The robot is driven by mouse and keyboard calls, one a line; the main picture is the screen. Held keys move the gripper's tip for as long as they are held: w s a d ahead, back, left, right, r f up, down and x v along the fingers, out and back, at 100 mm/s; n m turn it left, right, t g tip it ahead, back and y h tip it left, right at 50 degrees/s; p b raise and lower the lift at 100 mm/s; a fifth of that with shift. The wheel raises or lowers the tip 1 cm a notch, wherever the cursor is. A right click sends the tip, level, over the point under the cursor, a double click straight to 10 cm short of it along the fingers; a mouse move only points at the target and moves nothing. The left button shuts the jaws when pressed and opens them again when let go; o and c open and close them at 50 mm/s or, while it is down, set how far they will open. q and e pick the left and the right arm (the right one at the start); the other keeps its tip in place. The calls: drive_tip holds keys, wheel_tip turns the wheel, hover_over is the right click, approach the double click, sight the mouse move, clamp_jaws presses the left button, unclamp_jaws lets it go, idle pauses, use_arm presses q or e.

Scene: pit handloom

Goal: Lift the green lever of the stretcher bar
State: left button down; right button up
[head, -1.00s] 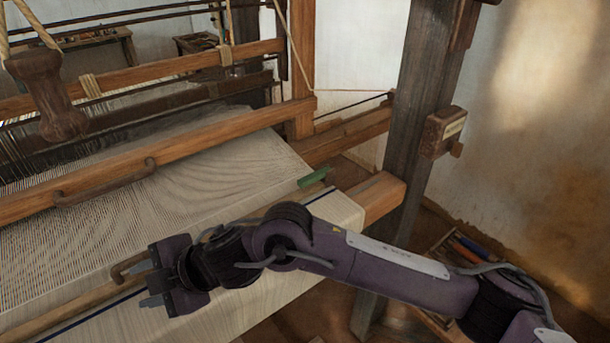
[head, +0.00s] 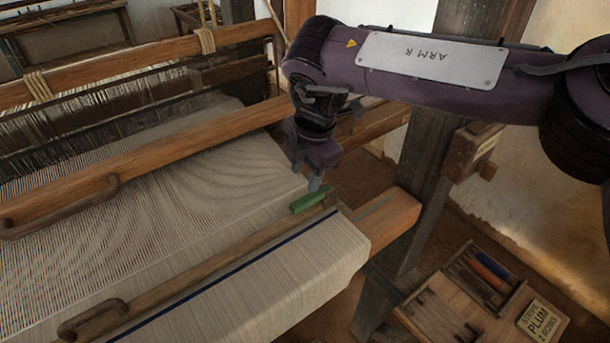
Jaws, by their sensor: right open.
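The green lever (head: 313,198) sits at the right end of the wooden stretcher bar (head: 205,267), which lies across the pale cloth near its front. My right gripper (head: 316,181) points down from above, just behind the lever, with its fingertips close to it. I cannot tell whether they touch the lever. The gripper is open, though its jaws show only in part. My left gripper is not in view.
A dark post (head: 440,130) stands to the right. A wooden tray (head: 470,262) of tools and a small sign (head: 540,321) are at lower right.

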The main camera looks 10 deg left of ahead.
sight(299, 203)
drive_tip(key=shift+s+a+f, duration=0.1)
drive_tip(key=shift+s+f, duration=0.15)
drive_tip(key=shift+f, duration=0.1)
drive_tip(key=shift+s+f+p, duration=0.4)
drive_tip(key=shift+s+p, duration=0.1)
drive_tip(key=shift+s, duration=0.1)
drive_tip(key=shift+s+f+p, duration=0.4)
drive_tip(key=shift+s+p, duration=0.05)
drive_tip(key=shift+s, duration=0.15)
drive_tip(key=shift+s+a+f+p, duration=0.1)
drive_tip(key=shift+a+f+p, duration=0.1)
drive_tip(key=shift+f, duration=0.3)
drive_tip(key=shift+s+a+f+p, duration=0.1)
drive_tip(key=shift+a+f+p, duration=0.1)
drive_tip(key=shift+f, duration=0.3)
drive_tip(key=shift+w+f, duration=0.8)
drive_tip(key=shift+f, duration=0.1)
drive_tip(key=shift+w+f, duration=0.1)
drive_tip(key=shift+w, duration=0.05)
drive_tip(key=shift+d, duration=0.1)
drive_tip(key=shift+s, duration=0.25)
drive_tip(key=shift+c, duration=1.1)
clamp_jaws()
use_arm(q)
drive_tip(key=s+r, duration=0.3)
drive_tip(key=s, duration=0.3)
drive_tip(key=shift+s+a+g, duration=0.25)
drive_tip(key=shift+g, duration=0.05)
